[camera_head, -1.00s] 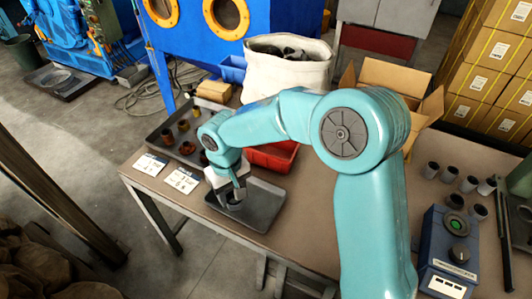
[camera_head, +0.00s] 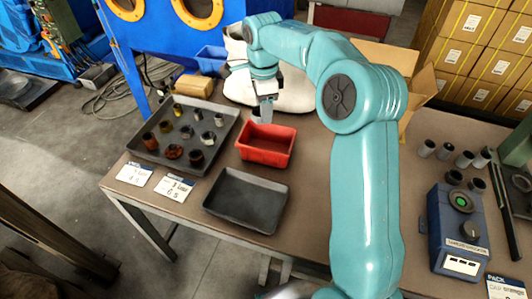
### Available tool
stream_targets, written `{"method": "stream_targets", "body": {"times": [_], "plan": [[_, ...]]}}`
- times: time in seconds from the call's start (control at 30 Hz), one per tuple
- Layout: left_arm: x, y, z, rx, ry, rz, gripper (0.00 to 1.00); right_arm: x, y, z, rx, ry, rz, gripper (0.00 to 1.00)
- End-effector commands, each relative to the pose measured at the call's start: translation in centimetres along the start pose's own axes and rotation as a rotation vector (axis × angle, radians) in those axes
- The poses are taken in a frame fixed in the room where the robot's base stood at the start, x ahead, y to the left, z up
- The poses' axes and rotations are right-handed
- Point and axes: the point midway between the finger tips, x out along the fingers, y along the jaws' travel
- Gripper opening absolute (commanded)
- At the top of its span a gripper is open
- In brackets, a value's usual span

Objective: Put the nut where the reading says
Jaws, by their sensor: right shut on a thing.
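My right gripper (camera_head: 262,108) is shut on a small grey piece (camera_head: 257,115), probably the nut, and its arm and fingers partly hide it. It is held near the far edge of the red bin (camera_head: 266,145), in front of the white sack. The black tray (camera_head: 245,199) in front of the bin is empty. A larger dark tray (camera_head: 160,158) at the left holds several rusty and grey nuts and fittings. A blue gauge box (camera_head: 458,228) with a green light stands at the right; its small display is too small to read. My left gripper is not in view.
Two white cards (camera_head: 134,174) lie at the table's front left edge. Several grey cylinders (camera_head: 445,151) stand near the gauge box. An open cardboard box (camera_head: 390,56) and the white sack (camera_head: 291,88) stand behind. Bare table lies around the black tray.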

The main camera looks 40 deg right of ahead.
Motion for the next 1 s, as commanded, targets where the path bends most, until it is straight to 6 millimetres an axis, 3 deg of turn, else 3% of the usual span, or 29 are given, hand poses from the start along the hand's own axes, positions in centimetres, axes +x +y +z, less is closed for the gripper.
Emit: {"method": "stream_targets", "body": {"times": [0.1,0.3,0.37,0.73,0.83,1.0], "plan": [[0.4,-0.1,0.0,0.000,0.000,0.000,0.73,-1.2,-0.7,-3.1,0.285,-0.005,-0.002,0.04],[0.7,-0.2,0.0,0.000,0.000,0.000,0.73,-1.4,-1.1,-5.2,0.502,-0.007,0.003,0.04],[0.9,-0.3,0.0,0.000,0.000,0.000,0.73,-0.3,-1.1,-5.2,0.514,-0.007,0.004,0.04],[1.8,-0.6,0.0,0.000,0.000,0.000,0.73,10.2,-1.2,-4.9,0.509,-0.006,0.006,0.04],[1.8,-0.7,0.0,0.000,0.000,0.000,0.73,12.1,-1.3,-4.9,0.509,-0.006,0.004,0.04],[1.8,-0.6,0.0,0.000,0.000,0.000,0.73,13.7,-1.4,-4.8,0.510,-0.008,0.001,0.04]]}}
